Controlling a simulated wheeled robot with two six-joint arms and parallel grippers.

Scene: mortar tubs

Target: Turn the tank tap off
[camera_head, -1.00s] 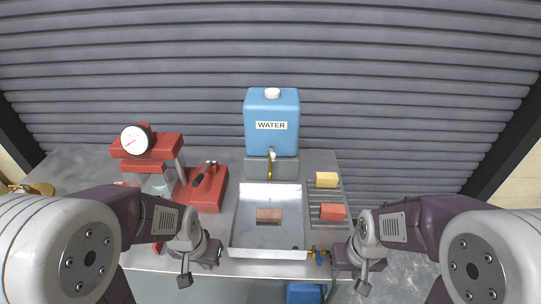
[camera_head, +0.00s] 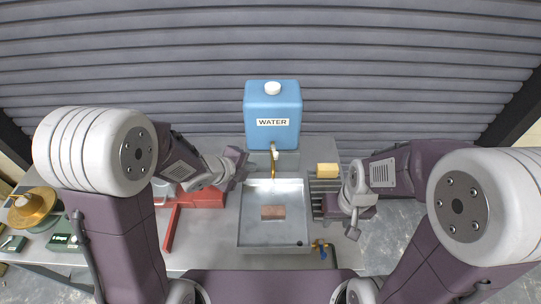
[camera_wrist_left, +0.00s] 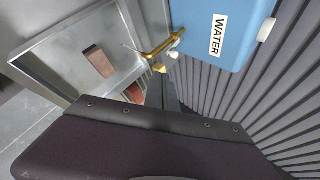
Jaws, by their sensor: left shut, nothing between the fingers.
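The blue water tank (camera_head: 272,115) stands at the back centre, with its label toward me. It also shows at the top of the left wrist view (camera_wrist_left: 222,30). Its brass tap (camera_head: 274,158) sticks out below it over the metal basin (camera_head: 272,240). In the left wrist view the tap (camera_wrist_left: 158,50) has a pale piece at its base, and a thin light streak lies near its spout; I cannot tell if it is water. My left gripper (camera_head: 238,165) is shut and empty, left of the tap and apart from it. My right gripper (camera_head: 353,222) is beside the basin's right; its fingers are unclear.
A brick (camera_head: 273,212) lies in the basin. A yellow block (camera_head: 327,170) sits on the rack at the right. Red equipment (camera_head: 200,195) stands left of the basin, partly behind my left arm. A brass-coloured round object (camera_head: 34,205) is at the far left.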

